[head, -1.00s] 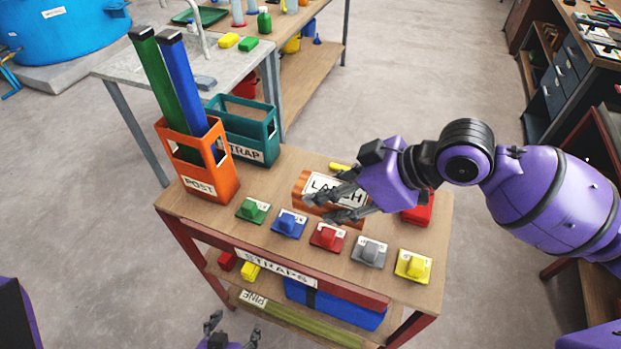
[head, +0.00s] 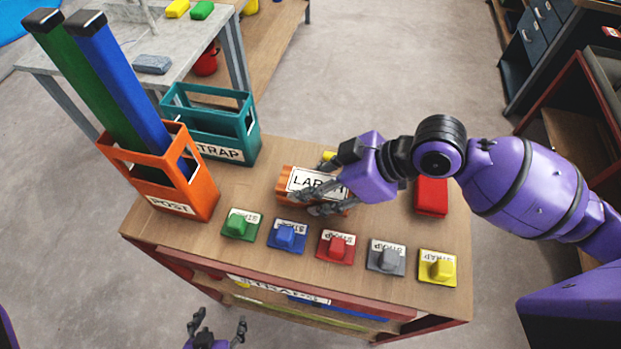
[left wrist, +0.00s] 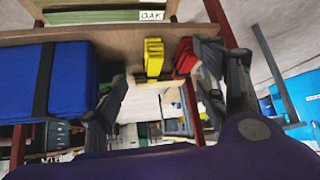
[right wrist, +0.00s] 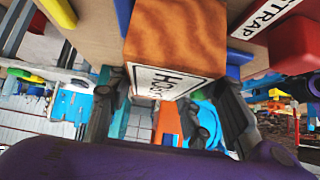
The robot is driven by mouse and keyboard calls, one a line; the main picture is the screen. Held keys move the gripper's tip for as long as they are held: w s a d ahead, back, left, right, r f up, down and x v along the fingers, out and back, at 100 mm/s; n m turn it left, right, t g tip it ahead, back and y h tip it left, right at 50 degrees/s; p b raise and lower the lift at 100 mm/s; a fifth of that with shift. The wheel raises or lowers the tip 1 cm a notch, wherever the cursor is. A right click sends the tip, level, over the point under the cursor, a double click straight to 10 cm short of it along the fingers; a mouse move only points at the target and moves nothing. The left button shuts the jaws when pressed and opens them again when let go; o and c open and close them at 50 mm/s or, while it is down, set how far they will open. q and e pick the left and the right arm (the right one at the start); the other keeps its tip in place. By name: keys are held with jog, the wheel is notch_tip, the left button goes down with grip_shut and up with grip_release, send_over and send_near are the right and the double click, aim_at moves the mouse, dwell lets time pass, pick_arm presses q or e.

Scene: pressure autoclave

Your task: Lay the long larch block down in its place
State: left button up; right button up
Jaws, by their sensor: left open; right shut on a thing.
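The larch block (head: 285,186) is orange-brown with wood grain and a white label reading LARCH. It is at the middle of the wooden table top (head: 180,243), behind the row of strap pieces. My right gripper (head: 322,197) is shut on it, with the fingers over its right part. In the right wrist view the block (right wrist: 176,35) sits between the two fingers, its label partly showing. I cannot tell whether it touches the table. My left gripper (head: 217,325) is open and empty, low in front of the table; the left wrist view shows its spread fingers before the lower shelf.
Several knobbed strap pieces, from green (head: 240,224) to yellow (head: 438,267), line the front. An orange POST crate (head: 170,205) with tall green and blue posts stands left, a teal STRAP crate (head: 250,140) behind it. A red block (head: 431,197) lies right of my right gripper.

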jog(key=shift+s+a+f, duration=0.2)
jog(key=shift+s+f, duration=0.1)
jog(key=shift+f, duration=0.45)
jog(key=shift+s+r, duration=0.15)
jog(key=shift+r, duration=0.05)
jog(key=shift+d, duration=0.2)
jog(key=shift+f, duration=0.1)
jog(key=o, duration=1.2)
jog(key=shift+w+f, duration=0.1)
jog(key=shift+w, duration=0.1)
jog(key=o, duration=0.3)
pick_arm(q)
jog(key=shift+w+a+f, duration=0.25)
jog(key=shift+w+a, duration=0.05)
jog(key=shift+a, duration=0.15)
pick_arm(e)
jog(key=shift+s, duration=0.1)
